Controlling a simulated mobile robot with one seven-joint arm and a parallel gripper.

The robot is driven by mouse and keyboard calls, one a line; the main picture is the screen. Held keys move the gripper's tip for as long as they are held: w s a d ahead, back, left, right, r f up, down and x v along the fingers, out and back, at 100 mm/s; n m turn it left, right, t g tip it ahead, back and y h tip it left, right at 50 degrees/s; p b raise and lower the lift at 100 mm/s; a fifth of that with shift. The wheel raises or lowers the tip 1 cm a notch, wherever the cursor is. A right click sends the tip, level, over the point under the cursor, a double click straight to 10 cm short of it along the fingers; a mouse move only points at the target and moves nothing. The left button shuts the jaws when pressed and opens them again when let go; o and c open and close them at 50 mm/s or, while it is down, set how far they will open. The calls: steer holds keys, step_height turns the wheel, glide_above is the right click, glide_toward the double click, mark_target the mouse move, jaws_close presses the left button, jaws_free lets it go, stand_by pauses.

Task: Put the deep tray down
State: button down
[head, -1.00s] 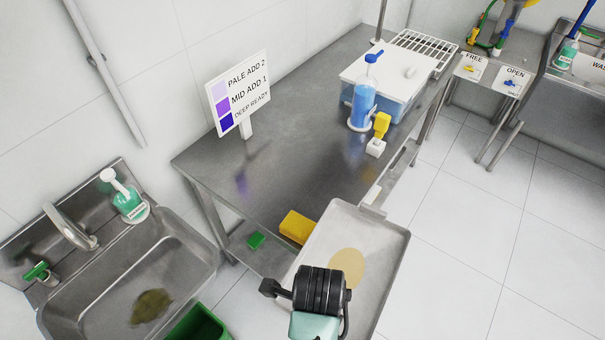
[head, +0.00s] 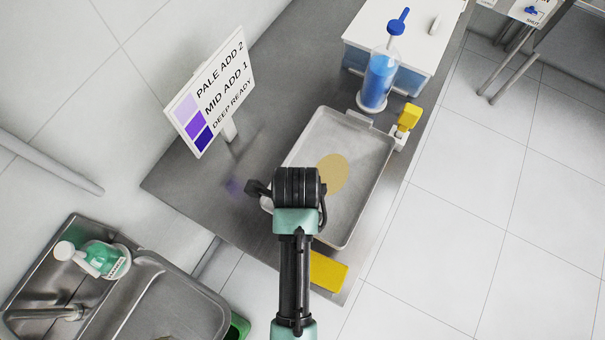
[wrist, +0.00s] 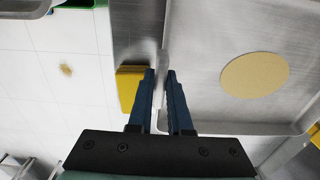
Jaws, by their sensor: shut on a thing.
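The deep tray (head: 365,165) is a shallow-looking grey metal pan with a raised rim and a round tan patch on its floor. In the head view it is over the steel table, roughly level; I cannot tell whether it touches the top. In the wrist view the tray (wrist: 210,40) fills the right side. My gripper (wrist: 162,75) is shut on the tray's edge, with its blue fingers either side of the rim. In the head view my arm hides the fingers and part of the tray's left edge.
The steel table (head: 185,185) has free room left of the tray. A blue bottle (head: 379,80), a yellow-and-white item (head: 405,120) and a white-lidded bin (head: 400,30) are close beyond it. A sign (head: 210,90) stands left. A yellow block (head: 327,272) is at the near edge.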

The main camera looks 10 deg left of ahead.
steer(key=f, duration=0.3)
steer(key=shift+s+d, duration=0.1)
steer(key=shift+s, duration=0.15)
steer(key=shift+w+f+p, duration=0.15)
steer(key=shift+f+p, duration=0.15)
steer(key=shift+f, duration=2.2)
steer(key=shift+f, duration=0.15)
steer(key=c, duration=0.8)
jaws_free()
steer(key=shift+c, duration=0.2)
